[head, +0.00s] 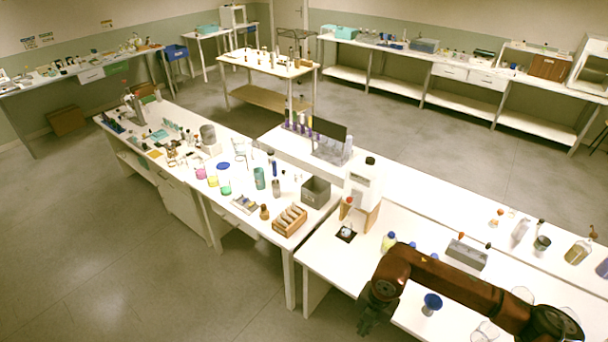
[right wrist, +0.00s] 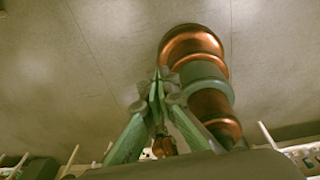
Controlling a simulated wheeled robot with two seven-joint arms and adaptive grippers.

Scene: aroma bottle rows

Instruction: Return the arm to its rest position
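My right arm (head: 450,278) reaches in from the lower right of the head view, over the near right bench. Its gripper (head: 366,326) hangs at the arm's end, by the front edge of that bench. In the right wrist view the two green fingers of the right gripper (right wrist: 159,82) lean together and their tips meet, with nothing seen held between them. Copper and grey-green links of my own arm show behind the fingers. My left gripper is in neither view.
Near the right arm, a blue-topped funnel-like item (head: 432,303), a yellowish bottle (head: 389,241), a grey box (head: 466,255) and clear glassware (head: 485,331) stand on the white bench. A wooden rack (head: 290,220) stands on the bench to the left. The floor at lower left is clear.

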